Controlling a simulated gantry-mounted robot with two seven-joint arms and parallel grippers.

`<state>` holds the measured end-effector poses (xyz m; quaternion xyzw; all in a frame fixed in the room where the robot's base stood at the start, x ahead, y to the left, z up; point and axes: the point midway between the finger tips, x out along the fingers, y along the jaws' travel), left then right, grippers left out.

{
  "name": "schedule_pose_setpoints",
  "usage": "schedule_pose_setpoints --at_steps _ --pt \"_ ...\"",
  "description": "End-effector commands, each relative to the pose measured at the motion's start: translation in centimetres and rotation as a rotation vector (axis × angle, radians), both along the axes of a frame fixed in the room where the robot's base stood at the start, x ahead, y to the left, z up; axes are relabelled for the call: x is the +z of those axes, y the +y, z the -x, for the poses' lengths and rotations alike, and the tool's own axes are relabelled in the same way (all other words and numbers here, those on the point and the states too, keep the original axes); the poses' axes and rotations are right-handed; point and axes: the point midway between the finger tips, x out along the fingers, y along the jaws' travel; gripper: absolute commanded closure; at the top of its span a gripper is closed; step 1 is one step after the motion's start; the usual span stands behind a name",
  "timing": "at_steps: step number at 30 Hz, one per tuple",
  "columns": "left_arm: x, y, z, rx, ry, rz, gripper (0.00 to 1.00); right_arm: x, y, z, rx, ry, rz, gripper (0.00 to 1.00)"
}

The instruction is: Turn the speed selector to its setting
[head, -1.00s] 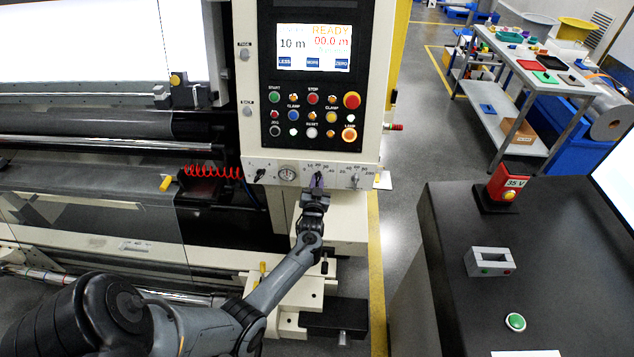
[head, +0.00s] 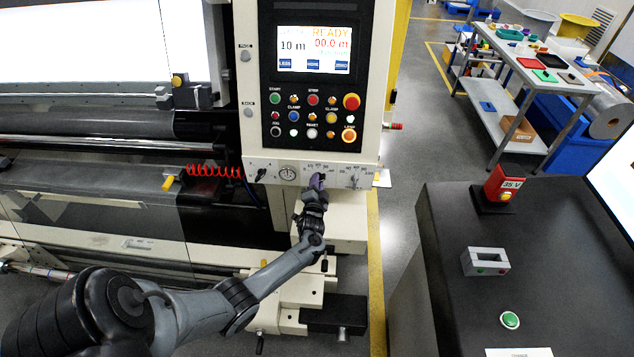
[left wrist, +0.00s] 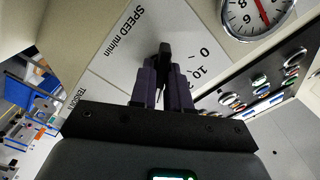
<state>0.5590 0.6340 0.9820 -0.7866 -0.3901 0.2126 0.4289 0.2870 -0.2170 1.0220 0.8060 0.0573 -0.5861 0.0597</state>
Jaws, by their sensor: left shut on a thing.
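The speed selector (left wrist: 165,48) is a small black knob on the white panel strip, beside the printed words "SPEED m/min" and scale marks 0 and 10. My left gripper (head: 317,182) is at the knob on the strip under the control panel. In the left wrist view its two purple fingers (left wrist: 164,72) are closed around the knob from both sides. The fingers hide most of the knob and part of the scale, so I cannot read its exact setting. My right gripper is in neither view.
The button panel (head: 312,118) and lit screen (head: 313,50) reading READY are above. A dark console (head: 465,290) stands at the right.

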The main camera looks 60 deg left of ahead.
Motion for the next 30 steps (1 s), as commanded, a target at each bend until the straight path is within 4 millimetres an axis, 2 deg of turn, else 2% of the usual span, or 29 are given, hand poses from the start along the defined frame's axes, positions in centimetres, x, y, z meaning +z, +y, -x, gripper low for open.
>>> schedule_pose_setpoints --at_steps 20,21,24,25,30 --pt "0.02 0.04 0.00 0.001 0.052 -0.041 1.00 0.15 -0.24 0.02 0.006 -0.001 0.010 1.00" --pt "0.02 0.03 0.01 0.001 0.052 -0.041 0.81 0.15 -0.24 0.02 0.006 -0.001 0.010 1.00" --pt "0.02 0.03 0.01 0.000 0.053 -0.040 0.65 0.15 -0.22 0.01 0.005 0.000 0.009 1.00" --pt "0.01 0.03 0.00 0.000 0.052 -0.039 0.63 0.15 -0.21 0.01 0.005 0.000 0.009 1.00" --pt "0.01 0.03 0.00 0.000 0.052 -0.039 0.63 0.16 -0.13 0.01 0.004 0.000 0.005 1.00"
